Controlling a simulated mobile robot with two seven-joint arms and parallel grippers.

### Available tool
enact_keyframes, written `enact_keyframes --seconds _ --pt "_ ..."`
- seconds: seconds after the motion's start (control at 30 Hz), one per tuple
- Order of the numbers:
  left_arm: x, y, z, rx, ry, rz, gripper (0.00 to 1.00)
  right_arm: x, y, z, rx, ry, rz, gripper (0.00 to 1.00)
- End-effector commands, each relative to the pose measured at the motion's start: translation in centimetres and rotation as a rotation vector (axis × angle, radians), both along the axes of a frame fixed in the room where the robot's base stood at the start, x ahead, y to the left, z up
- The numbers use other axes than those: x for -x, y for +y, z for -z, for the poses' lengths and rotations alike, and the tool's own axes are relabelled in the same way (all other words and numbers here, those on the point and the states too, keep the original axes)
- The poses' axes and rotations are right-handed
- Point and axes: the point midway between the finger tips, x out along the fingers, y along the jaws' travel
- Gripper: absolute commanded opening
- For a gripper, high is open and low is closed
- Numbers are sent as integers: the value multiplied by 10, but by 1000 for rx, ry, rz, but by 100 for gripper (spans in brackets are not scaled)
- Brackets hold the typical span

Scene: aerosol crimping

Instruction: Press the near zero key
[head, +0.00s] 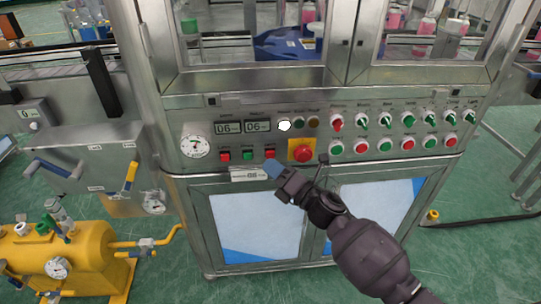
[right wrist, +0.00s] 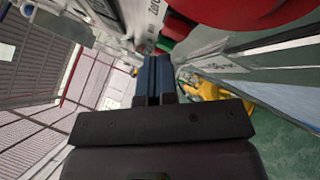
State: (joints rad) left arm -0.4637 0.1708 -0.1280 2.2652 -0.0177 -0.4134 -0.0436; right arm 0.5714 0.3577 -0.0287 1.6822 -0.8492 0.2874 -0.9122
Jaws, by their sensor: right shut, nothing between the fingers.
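Three small keys sit in a row under two digital displays reading 06 (head: 228,128) and 06 (head: 258,126): a left red key (head: 224,156), a green key (head: 247,154) and a right red key (head: 270,153). Their labels are too small to read, so I cannot tell which is the zero key. My right gripper (head: 272,169) is shut and empty, its blue fingertips just below the right red key; contact cannot be told. In the right wrist view the shut fingers (right wrist: 153,66) point toward a green key (right wrist: 165,45). My left gripper is not in view.
A large red emergency button (head: 302,154) on a yellow plate stands just right of the fingertips. Rows of selector knobs and buttons (head: 384,146) lie further right. A round gauge (head: 195,145) is at left. A yellow tank (head: 60,260) stands on the floor at lower left.

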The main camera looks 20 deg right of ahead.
Motion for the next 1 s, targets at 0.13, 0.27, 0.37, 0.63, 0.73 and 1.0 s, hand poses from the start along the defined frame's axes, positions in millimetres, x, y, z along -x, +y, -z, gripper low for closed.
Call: enact_keyframes --seconds 0.13,0.27,0.37,0.63,0.73,1.0 --pt "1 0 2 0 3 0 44 -5 -2 1 1 1 0 0" --pt "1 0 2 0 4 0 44 -7 -2 1 0 1 1 0" --pt "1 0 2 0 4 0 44 -7 -2 0 0 0 0 0" --pt "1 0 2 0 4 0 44 -7 -2 0 0 0 0 0" --pt "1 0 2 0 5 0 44 -8 -2 0 0 0 0 0" --pt "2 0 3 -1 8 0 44 -10 -3 0 0 0 0 0"
